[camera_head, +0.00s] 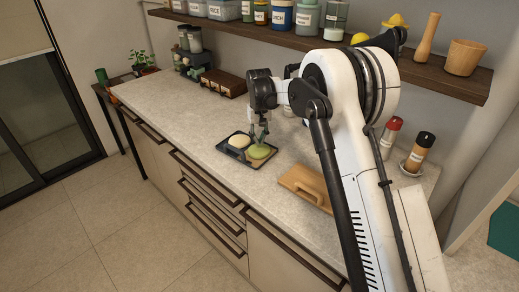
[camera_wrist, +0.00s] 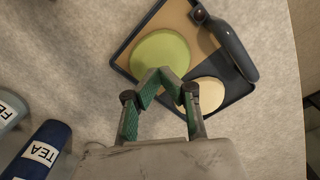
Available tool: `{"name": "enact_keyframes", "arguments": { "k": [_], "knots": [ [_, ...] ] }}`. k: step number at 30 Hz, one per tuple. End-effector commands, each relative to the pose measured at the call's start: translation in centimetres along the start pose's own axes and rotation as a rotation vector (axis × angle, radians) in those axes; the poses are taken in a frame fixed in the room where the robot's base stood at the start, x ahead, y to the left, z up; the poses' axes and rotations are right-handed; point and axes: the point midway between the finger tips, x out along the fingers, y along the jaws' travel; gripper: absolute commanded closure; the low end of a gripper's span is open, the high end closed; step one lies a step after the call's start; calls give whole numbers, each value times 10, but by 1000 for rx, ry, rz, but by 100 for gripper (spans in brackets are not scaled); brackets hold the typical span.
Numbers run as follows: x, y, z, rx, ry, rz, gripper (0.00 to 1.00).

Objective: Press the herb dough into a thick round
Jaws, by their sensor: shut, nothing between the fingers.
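The green herb dough (camera_head: 261,152) is a smooth round on a dark tray (camera_head: 267,165). In the wrist view the dough (camera_wrist: 160,52) looks like a flat disc on the tray's tan surface (camera_wrist: 188,28). A cream round (camera_head: 239,141) lies beside it and shows in the wrist view too (camera_wrist: 209,95). My gripper (camera_head: 262,138) points down over the tray, shut and empty. In the wrist view its fingertips (camera_wrist: 161,77) overlap the dough's near edge, partly hiding it. I cannot tell whether they touch it.
A dark-handled tool (camera_wrist: 232,48) lies across the tray's edge. A wooden block with a handle (camera_head: 305,184) is right of the tray. Two bottles (camera_head: 390,138) (camera_head: 418,152) stand farther right. A shelf of jars (camera_head: 282,18) runs above the back.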

Motion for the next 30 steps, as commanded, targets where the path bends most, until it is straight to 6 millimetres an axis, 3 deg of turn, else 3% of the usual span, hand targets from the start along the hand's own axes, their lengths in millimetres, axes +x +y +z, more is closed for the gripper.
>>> {"name": "enact_keyframes", "arguments": {
  "k": [8,30],
  "knots": [
    [-7,0,0,0,0,0,100],
    [-71,0,0,0,0,0,100]
  ]
}}
